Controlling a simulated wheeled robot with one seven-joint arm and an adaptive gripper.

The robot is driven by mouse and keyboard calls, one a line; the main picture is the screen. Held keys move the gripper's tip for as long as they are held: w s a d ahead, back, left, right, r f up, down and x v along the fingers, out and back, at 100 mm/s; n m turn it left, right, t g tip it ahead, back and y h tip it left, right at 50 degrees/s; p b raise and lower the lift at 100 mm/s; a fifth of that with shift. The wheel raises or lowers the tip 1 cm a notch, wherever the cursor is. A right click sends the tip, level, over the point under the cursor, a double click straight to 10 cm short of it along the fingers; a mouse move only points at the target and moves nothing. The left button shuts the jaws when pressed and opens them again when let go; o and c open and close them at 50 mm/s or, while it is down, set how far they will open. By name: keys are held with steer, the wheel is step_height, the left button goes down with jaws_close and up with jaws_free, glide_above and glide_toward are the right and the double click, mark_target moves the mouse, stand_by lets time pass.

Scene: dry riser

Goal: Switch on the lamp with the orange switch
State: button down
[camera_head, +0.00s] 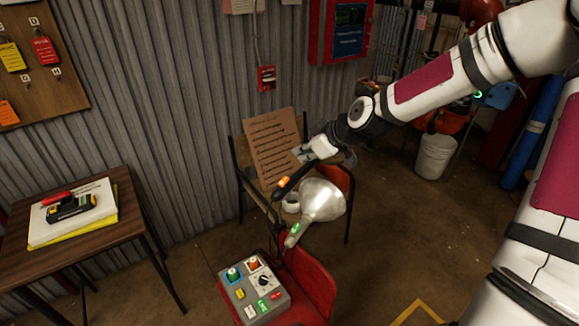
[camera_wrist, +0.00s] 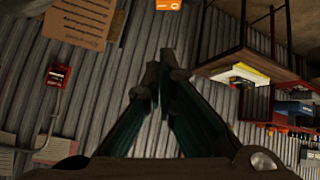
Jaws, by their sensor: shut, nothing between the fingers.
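The orange switch (camera_head: 284,182) sits on the dark stem of a black lamp, whose head is largely hidden behind my gripper (camera_head: 299,153). In the wrist view the orange switch (camera_wrist: 168,4) shows at the top edge, partly cut off, with a white mark. My gripper (camera_wrist: 161,82) is shut and empty in that view, its tips apart from the switch in the picture. In the head view it is just above and right of the switch; contact cannot be told. I cannot see whether the lamp is lit.
A silver lamp (camera_head: 322,200) with a green switch (camera_head: 294,229) stands just below. A grey control box (camera_head: 243,305) with several buttons sits on a red chair (camera_head: 312,282). A cardboard sign (camera_head: 272,145) is behind. A wooden table (camera_head: 120,190) stands left.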

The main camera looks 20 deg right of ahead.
steer(key=b, duration=0.2)
glide_above(287, 180)
steer(key=f, duration=0.7)
steer(key=shift+s+a+f, duration=0.1)
steer(key=shift+s+a, duration=0.05)
steer(key=shift+a, duration=0.25)
steer(key=shift+d+f, duration=0.2)
steer(key=shift+f, duration=0.35)
steer(key=shift+d+f, duration=0.15)
steer(key=shift+f, duration=1.1)
steer(key=shift+d, duration=0.1)
